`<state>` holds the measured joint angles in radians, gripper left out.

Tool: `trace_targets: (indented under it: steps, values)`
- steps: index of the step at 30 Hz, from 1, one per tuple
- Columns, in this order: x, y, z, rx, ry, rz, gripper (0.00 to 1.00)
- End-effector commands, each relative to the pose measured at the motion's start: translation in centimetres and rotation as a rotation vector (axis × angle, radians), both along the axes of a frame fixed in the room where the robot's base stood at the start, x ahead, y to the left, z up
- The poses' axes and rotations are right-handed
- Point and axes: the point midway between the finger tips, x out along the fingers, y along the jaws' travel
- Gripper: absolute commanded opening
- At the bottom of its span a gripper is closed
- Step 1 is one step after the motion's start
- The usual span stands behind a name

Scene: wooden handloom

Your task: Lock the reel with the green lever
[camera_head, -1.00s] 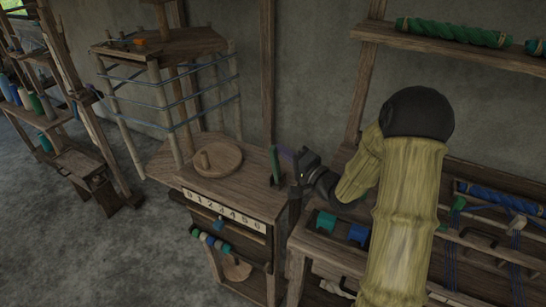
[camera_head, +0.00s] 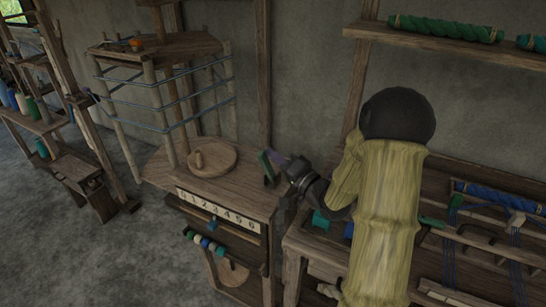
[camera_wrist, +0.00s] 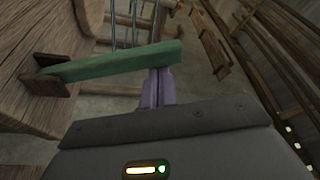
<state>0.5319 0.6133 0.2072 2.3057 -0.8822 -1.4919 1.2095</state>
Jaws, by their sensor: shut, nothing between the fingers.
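The reel (camera_head: 160,103) is a wooden frame of upright posts wound with blue thread, standing at the left of the bench in the head view. The green lever (camera_head: 266,164) stands up at the bench's right end, beside a round wooden disc. In the wrist view the green lever (camera_wrist: 110,62) runs from a wooden bracket at the left to the middle. My gripper (camera_head: 276,160) is at the lever's right side. In the wrist view my gripper's (camera_wrist: 158,82) purple fingers are shut and empty, against or very near the lever's free end; contact is unclear.
A numbered strip (camera_head: 216,210) and a row of coloured rings (camera_head: 206,243) sit on the bench's front. A wooden loom table (camera_head: 465,235) with blue threads stands at the right. A shelf (camera_head: 445,43) with green rolls hangs above it.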

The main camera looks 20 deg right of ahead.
Motion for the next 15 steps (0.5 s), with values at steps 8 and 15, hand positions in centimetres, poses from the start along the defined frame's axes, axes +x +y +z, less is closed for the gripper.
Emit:
trace_targets:
  steps: [8,15]
  values:
    - [-0.1,0.4,-0.2,0.001,0.009,0.013,0.00]
    - [1.1,-1.0,1.2,0.002,0.005,0.012,0.00]
